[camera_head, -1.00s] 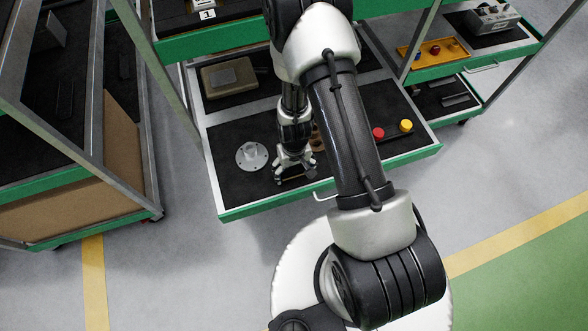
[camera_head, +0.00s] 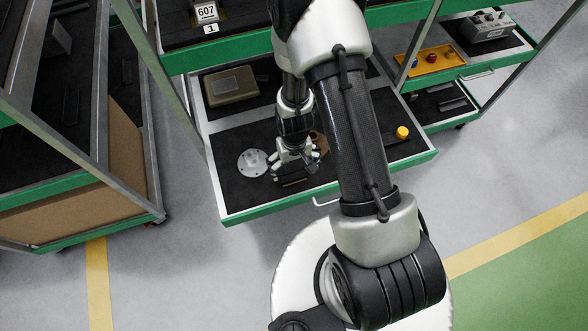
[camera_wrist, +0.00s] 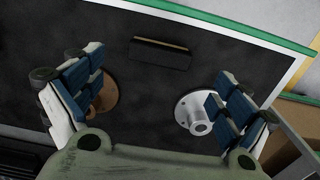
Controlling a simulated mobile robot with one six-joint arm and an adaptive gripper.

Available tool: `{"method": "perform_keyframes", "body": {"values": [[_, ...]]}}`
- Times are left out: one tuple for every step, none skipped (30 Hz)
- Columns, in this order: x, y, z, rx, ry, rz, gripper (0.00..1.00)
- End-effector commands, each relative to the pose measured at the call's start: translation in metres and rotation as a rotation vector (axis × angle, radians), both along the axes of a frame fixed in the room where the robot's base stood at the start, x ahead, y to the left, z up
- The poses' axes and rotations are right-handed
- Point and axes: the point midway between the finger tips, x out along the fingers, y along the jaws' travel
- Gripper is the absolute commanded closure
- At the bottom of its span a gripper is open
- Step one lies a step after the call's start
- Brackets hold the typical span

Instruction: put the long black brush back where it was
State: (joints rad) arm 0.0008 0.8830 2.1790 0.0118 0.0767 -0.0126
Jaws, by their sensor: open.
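The long black brush, a dark bar with a thin tan strip, lies on the black mat of the pulled-out tray (camera_head: 250,213) near its front edge. I take this bar (camera_head: 293,182) to be the brush; it also shows in the wrist view (camera_wrist: 160,53). My gripper (camera_head: 295,165) is above the tray, just behind the bar in the head view. In the wrist view my gripper (camera_wrist: 155,98) has its fingers wide apart, with bare mat between them and the bar beyond, untouched.
A grey flanged disc (camera_head: 252,163) lies left of my gripper, and a brown round part (camera_head: 319,143) lies to its right. A yellow knob (camera_head: 402,132) is farther right. A tan box (camera_head: 231,85) stands behind. An upper green-edged shelf (camera_head: 220,51) overhangs the back.

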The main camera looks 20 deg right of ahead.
Motion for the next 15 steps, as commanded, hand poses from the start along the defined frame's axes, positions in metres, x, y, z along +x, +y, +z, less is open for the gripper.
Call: {"method": "perform_keyframes", "body": {"values": [[0.001, 0.000, 0.014, 0.000, -0.003, 0.000, 0.05], [0.001, 0.000, 0.020, 0.000, -0.003, 0.000, 0.05], [0.000, 0.000, 0.026, 0.000, -0.001, 0.000, 0.05], [0.000, 0.000, 0.030, 0.000, -0.002, 0.000, 0.05], [0.000, 0.000, 0.034, 0.000, -0.002, 0.000, 0.05], [0.000, 0.000, 0.039, 0.000, -0.001, 0.000, 0.05], [0.000, 0.000, 0.041, 0.000, -0.001, 0.000, 0.05], [0.000, 0.000, 0.044, 0.000, 0.000, 0.000, 0.05], [0.000, 0.000, 0.046, 0.000, 0.000, 0.000, 0.05], [0.000, 0.000, 0.049, 0.000, -0.001, 0.000, 0.05], [0.001, 0.000, 0.053, 0.000, -0.005, 0.000, 0.05], [0.003, 0.000, 0.060, 0.000, -0.012, 0.000, 0.05], [0.005, 0.000, 0.068, 0.000, -0.018, 0.000, 0.05], [0.007, 0.000, 0.077, 0.000, -0.027, 0.000, 0.05], [0.011, 0.000, 0.093, 0.000, -0.041, 0.000, 0.05]]}}
